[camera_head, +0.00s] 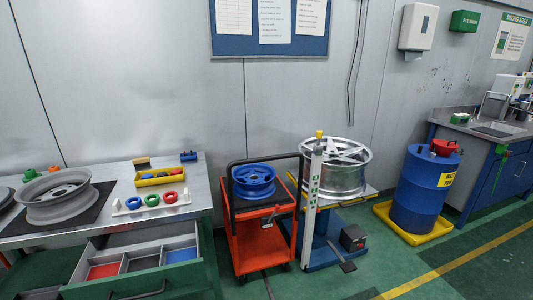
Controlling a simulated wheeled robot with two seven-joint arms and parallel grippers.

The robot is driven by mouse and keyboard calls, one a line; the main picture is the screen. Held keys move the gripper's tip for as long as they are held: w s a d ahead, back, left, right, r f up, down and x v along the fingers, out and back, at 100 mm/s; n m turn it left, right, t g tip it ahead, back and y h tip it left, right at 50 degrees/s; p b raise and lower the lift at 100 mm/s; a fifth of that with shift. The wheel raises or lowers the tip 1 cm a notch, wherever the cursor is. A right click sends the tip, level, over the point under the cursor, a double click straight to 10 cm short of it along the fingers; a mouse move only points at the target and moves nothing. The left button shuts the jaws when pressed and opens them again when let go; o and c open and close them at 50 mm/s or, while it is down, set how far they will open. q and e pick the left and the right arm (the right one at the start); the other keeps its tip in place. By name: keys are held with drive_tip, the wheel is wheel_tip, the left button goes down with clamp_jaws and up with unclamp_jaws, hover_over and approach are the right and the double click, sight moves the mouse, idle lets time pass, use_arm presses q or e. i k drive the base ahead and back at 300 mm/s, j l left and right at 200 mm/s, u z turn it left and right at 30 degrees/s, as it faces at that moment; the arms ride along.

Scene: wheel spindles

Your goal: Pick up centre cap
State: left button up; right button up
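Neither of my grippers is in view. I cannot tell for sure which thing is the centre cap. On the left workbench (95,228), a white rack (124,211) holds a red, a green and a blue ring-like piece (152,199) in a row. Behind it is a yellow tray (148,181) with small coloured items, too small to make out. A grey wheel (50,208) lies flat on a dark mat (100,201). A blue wheel (254,179) lies on a red cart (264,240). A large silver wheel (345,181) lies on a blue-based stand (322,253).
An open drawer (160,291) with red and blue compartment floors juts out below the workbench. A blue drum (423,195) stands in a yellow spill tray (413,236) at the right. A blue bench (498,165) is beyond it. Green floor is free at the lower right.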

sight(162, 174)
drive_tip(key=u, duration=1.2)
